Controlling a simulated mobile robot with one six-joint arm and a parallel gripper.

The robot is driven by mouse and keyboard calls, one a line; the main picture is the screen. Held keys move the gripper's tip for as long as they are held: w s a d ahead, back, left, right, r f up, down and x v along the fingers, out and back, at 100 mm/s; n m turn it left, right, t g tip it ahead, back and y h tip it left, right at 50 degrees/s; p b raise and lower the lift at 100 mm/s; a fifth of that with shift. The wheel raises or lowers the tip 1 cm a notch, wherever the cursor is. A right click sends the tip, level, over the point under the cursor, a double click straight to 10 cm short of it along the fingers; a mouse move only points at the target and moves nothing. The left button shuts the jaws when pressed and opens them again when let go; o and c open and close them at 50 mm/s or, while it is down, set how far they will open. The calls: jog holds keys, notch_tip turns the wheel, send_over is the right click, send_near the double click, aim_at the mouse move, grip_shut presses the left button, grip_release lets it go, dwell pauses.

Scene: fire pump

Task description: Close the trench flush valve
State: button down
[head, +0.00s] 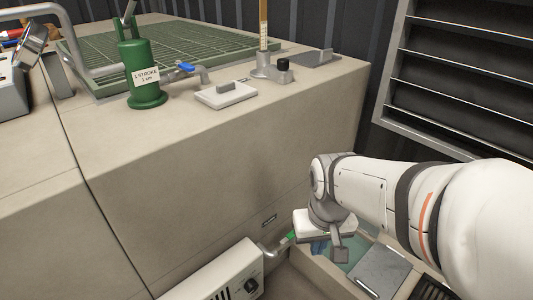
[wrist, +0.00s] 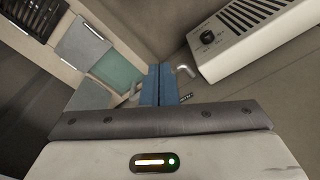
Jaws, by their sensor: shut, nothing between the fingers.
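A bent metal pipe (head: 268,250) with a green lever (head: 290,237) comes off the low wall beside the trench in the head view; I take this for the trench flush valve. The pipe's elbow (wrist: 186,70) shows just right of the fingers in the wrist view, where I cannot make out the green lever. My gripper (head: 318,248) points down, just right of the lever in the head view. Its blue fingers (wrist: 159,85) are together and empty. Whether they touch the lever cannot be told. The trench (wrist: 118,70) holds greenish water.
A white heater-like box with a knob (head: 225,275) stands left of the pipe, close by. Grey plates (head: 380,268) cover part of the trench. On the bench above stand a green hand pump (head: 143,75) and another, blue-handled tap (head: 187,68).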

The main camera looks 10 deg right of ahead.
jog(key=w+d+f+n+t+h+p, duration=0.1)
jog(key=w+d+f+p, duration=0.2)
jog(key=w+d, duration=0.35)
jog(key=w+d+f+n+t+h+p, duration=0.1)
jog(key=w+d+f+n+t+p, duration=0.15)
jog(key=w, duration=0.75)
jog(key=n+t+y+p, duration=0.2)
jog(key=n+y+p, duration=0.25)
jog(key=y, duration=0.25)
send_near(291, 236)
jog(key=w+r, duration=0.2)
jog(key=shift+w+d+r+m+p, duration=0.15)
jog(key=shift+w+d+m+p, duration=0.15)
jog(key=shift+m, duration=0.1)
jog(key=b+x, duration=0.4)
jog(key=x, duration=0.6)
jog(key=shift+s+d, duration=0.1)
jog(key=shift+d, duration=0.05)
